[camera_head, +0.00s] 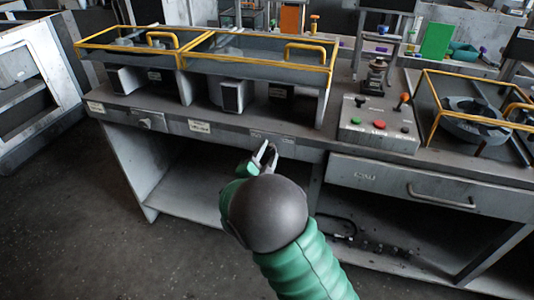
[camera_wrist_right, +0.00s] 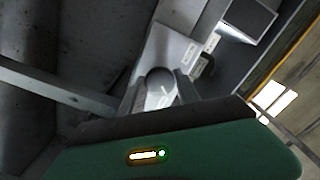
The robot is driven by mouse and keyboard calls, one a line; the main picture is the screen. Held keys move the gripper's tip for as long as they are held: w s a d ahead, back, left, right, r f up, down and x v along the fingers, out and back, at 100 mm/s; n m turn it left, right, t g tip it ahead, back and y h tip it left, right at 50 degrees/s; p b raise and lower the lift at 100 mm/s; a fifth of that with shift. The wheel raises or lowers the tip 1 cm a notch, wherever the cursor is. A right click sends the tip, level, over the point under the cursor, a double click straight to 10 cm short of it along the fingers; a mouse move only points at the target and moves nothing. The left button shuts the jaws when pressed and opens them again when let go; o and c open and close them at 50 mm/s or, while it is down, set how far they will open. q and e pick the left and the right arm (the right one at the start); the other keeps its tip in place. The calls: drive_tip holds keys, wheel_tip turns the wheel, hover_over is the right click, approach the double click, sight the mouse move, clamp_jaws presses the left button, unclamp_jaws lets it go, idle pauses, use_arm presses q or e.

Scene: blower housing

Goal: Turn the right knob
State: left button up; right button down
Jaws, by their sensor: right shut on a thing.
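The right knob (camera_wrist_right: 160,76) is a round grey knob on the front panel of the bench. In the right wrist view it sits between the two fingers of my right gripper (camera_wrist_right: 160,88), which is shut on it. In the head view my right gripper (camera_head: 266,157) reaches the bench's front edge below the white labels, and its fingers mostly hide the knob there. How far the knob is turned cannot be told. My left gripper is not in view.
Another knob (camera_head: 145,124) is on the same front edge further left. A control box (camera_head: 378,124) with coloured buttons stands on the bench top, beside yellow-railed frames (camera_head: 258,45). A drawer with a handle (camera_head: 440,197) is at the right. The lower shelf space (camera_head: 185,195) is open.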

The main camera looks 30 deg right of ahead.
drive_tip(key=shift+d+r+n+p, duration=0.2)
drive_tip(key=shift+r+n+p, duration=0.25)
drive_tip(key=shift+n+p, duration=0.55)
drive_tip(key=shift+r+n+p, duration=0.1)
drive_tip(key=shift+n+p, duration=0.9)
drive_tip(key=shift+p, duration=0.15)
drive_tip(key=shift+n+p, duration=1.15)
drive_tip(key=shift+n, duration=0.35)
drive_tip(key=shift+w, duration=0.1)
drive_tip(key=c, duration=1.1)
unclamp_jaws()
drive_tip(key=shift+f, duration=0.2)
drive_tip(key=shift+o, duration=1.1)
drive_tip(key=shift+f, duration=0.15)
drive_tip(key=shift+f, duration=0.1)
